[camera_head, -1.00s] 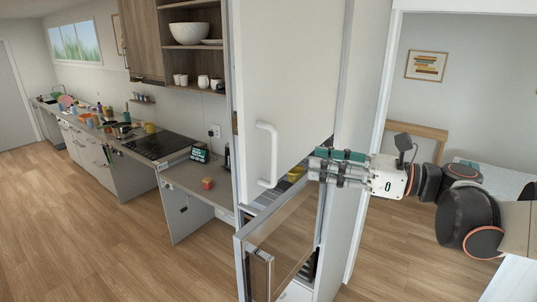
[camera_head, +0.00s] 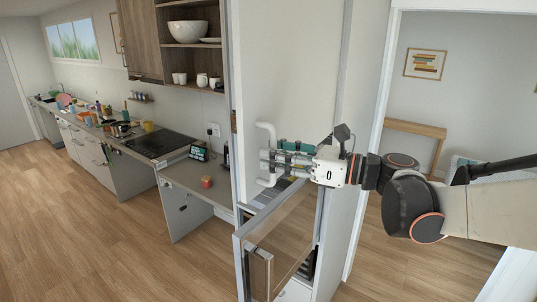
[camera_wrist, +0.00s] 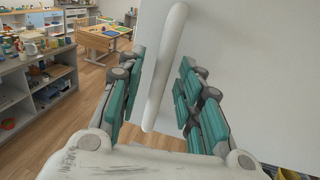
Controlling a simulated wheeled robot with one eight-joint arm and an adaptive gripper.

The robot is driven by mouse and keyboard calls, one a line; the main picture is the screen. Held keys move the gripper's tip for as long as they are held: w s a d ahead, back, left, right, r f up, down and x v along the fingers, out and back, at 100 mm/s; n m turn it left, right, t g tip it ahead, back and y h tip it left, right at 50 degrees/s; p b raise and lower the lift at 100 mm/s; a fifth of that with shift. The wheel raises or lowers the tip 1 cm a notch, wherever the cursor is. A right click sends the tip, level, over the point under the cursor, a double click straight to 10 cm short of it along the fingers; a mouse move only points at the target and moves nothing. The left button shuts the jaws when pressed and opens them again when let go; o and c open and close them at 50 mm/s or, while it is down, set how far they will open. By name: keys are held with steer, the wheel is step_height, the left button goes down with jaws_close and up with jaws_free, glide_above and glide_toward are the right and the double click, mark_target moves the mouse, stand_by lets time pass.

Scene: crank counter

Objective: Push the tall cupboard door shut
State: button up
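The tall cupboard door (camera_head: 290,70) is a plain white panel standing ajar, with its lower edge partly hidden by my gripper. A white bar handle (camera_head: 266,130) is upright near its left edge. My gripper (camera_head: 264,162) reaches in from the right, level with the handle's lower half. In the wrist view the teal-padded fingers of my gripper (camera_wrist: 158,95) are spread apart. The handle (camera_wrist: 166,65) rises between them, in front of the white door (camera_wrist: 235,50). I cannot tell whether any finger touches the handle or door.
Below the door, a glass-fronted appliance door (camera_head: 285,235) stands open toward the room. A doorway (camera_head: 385,150) opens behind my arm.

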steer(key=shift+w+a, duration=0.2)
steer(key=shift+a, duration=0.2)
jaws_close()
steer(key=shift+a, duration=0.15)
